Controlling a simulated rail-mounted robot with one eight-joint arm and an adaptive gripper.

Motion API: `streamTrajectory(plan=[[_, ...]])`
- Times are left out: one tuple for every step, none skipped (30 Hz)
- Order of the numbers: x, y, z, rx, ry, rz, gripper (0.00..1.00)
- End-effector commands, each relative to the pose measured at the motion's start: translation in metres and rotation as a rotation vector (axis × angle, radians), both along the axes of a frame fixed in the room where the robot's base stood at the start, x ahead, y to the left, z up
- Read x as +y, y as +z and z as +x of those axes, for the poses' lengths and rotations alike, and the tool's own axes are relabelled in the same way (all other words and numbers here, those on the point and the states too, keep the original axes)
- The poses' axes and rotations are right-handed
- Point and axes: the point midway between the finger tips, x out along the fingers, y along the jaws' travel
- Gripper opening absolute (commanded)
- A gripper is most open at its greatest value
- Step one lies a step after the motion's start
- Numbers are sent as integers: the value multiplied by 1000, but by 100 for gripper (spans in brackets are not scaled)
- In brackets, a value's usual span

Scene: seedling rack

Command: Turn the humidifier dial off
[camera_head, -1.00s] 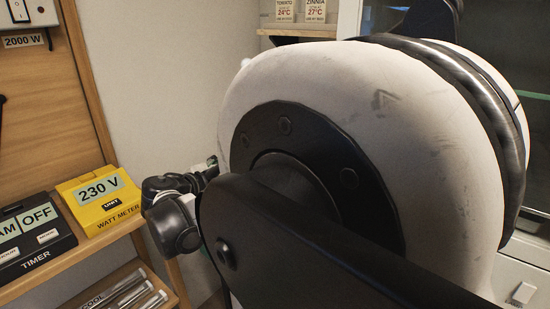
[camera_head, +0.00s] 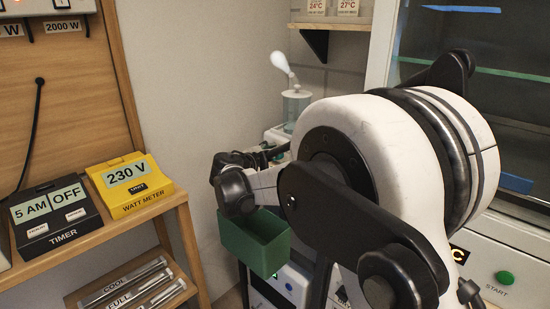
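What looks like the humidifier, a clear tank (camera_head: 296,104) on a pale base (camera_head: 276,135), stands in the corner behind my arm. A white puff (camera_head: 281,63) shows above the tank. No dial can be made out; the lower front of the unit is largely hidden by my arm and gripper. My gripper (camera_head: 270,153), dark and small in view, is in front of the base at its lower left. Its fingers are partly hidden, and I cannot tell whether they touch the unit or are open.
A green bin (camera_head: 262,243) is below my wrist. On the wooden shelf at left are a yellow watt meter (camera_head: 130,185) and a black timer (camera_head: 55,215). A glass-fronted cabinet (camera_head: 510,225) with a green start button stands at right. A small shelf (camera_head: 318,25) hangs above.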

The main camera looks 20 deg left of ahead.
Motion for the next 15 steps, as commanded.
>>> streamTrajectory(plan=[[0,0,0,0,0,0,44],[0,0,0,0,0,0,44],[0,0,0,0,0,0,44],[0,0,0,0,0,0,44],[0,0,0,0,0,0,44],[0,0,0,0,0,0,40],[0,0,0,0,0,0,36],[0,0,0,0,0,0,32],[0,0,0,0,0,0,27],[0,0,0,0,0,0,23],[0,0,0,0,0,0,19],[0,0,0,0,0,0,14],[0,0,0,0,0,0,10],[0,0,0,0,0,0,6],[0,0,0,0,0,0,0]])
